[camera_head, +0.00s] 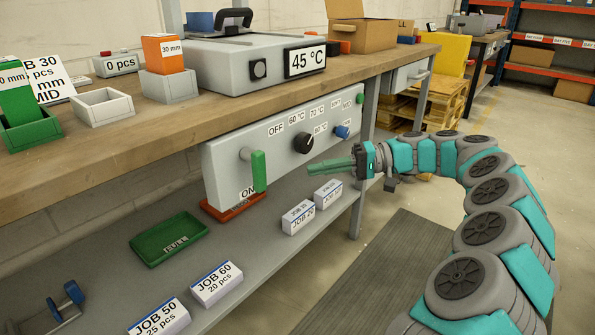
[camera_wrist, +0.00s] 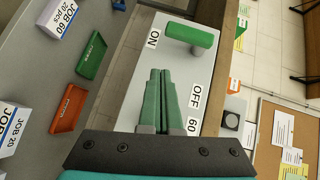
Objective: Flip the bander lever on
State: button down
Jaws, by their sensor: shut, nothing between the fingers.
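The bander lever's green handle (camera_head: 258,171) is at the left of the white control panel (camera_head: 222,160) under the bench. It hangs downward, its lower end near the ON label (camera_head: 247,192). In the wrist view the green handle (camera_wrist: 192,37) is beyond my fingertips, its left end beside the ON label (camera_wrist: 153,40). My gripper (camera_head: 315,169) is in front of the panel, to the right of the lever and apart from it. Its green fingers (camera_wrist: 161,73) are together and empty. Part of the panel's lettering is hidden by my fingers in the wrist view.
A black dial (camera_head: 303,142) and a blue knob (camera_head: 342,131) stick out of the panel. The lower shelf holds a green FULL tray (camera_head: 169,240) and several job boxes (camera_head: 217,283). An orange-red tray (camera_head: 232,209) lies under the lever. A bench leg (camera_head: 365,175) stands near my wrist.

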jog(key=shift+w+d, duration=0.2)
jog(key=shift+d, duration=1.75)
jog(key=s+a+r+n+g+h, duration=0.1)
jog(key=s+a+h, duration=0.3)
jog(key=s, duration=0.6)
jog(key=s+a+r+g+h, duration=0.15)
jog(key=s+a, duration=0.35)
jog(key=s, duration=0.5)
jog(key=s+d+f+m+t+h+p, duration=0.1)
jog(key=s+d+f+h, duration=0.4)
jog(key=s, duration=0.5)
jog(key=s+d+f+m+t+h, duration=0.1)
jog(key=s+d+f+m+h, duration=0.2)
jog(key=s+d+f, duration=0.7)
jog(key=s+d+h, duration=0.1)
jog(key=d+h, duration=0.1)
jog(key=shift+s+f+h+p, duration=0.15)
jog(key=shift+s+h+p, duration=0.05)
jog(key=shift+h+p, duration=0.15)
